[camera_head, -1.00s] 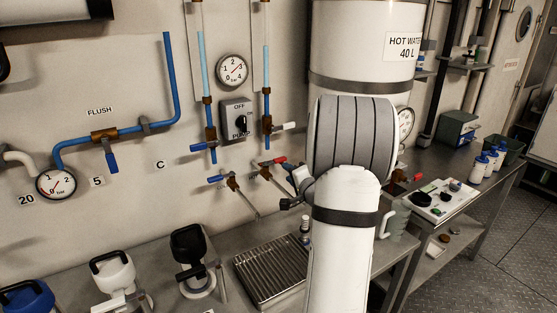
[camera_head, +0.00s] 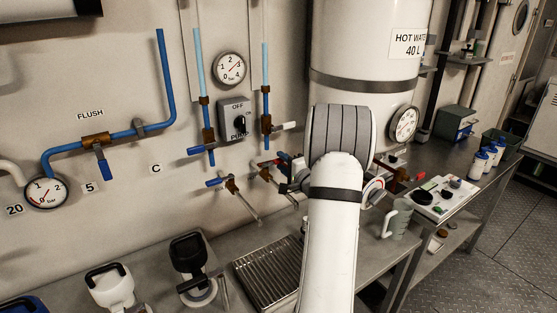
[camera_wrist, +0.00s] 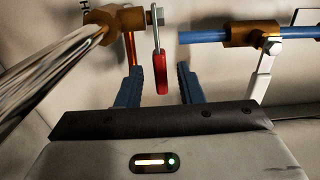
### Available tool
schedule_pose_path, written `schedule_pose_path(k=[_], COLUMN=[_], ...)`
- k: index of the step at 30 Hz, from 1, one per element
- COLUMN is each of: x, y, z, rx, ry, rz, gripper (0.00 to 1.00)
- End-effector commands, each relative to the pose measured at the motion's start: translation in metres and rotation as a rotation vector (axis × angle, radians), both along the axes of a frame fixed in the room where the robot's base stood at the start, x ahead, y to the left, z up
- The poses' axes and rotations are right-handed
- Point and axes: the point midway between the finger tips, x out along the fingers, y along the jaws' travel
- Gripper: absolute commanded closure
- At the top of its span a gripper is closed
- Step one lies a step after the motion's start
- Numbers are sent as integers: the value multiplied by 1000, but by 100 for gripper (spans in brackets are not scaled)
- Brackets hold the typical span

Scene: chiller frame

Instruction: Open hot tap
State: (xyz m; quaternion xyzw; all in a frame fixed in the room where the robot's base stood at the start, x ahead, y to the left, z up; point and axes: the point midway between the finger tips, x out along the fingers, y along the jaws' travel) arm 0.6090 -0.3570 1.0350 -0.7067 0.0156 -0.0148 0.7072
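The hot tap (camera_head: 265,173) is a small brass valve on the wall with a thin metal spout. Its red lever (camera_head: 281,159) is partly covered by my gripper in the head view. In the wrist view the red lever (camera_wrist: 160,72) sits between the blue fingers of my gripper (camera_wrist: 158,82), with a gap on both sides. The fingers are open, and neither visibly touches the lever. The tap's brass body (camera_wrist: 118,22) and shiny spout (camera_wrist: 45,72) are at the left of the wrist view.
The cold tap with a blue lever (camera_head: 216,183) is left of the hot tap. A blue pipe valve with a white lever (camera_head: 284,126) is above; its white lever (camera_wrist: 262,75) shows right of my fingers. A drip tray (camera_head: 267,270) lies below, and a mug (camera_head: 397,219) stands right of my arm.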

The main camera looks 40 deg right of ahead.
Motion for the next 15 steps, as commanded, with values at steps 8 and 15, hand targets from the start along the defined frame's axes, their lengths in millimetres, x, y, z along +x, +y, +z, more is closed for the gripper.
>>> schedule_pose_path(k=[8,15], x=[19,19], y=[0,0], z=[0,0], rx=[0,0], ry=[0,0], rz=[0,0], gripper=[66,70])
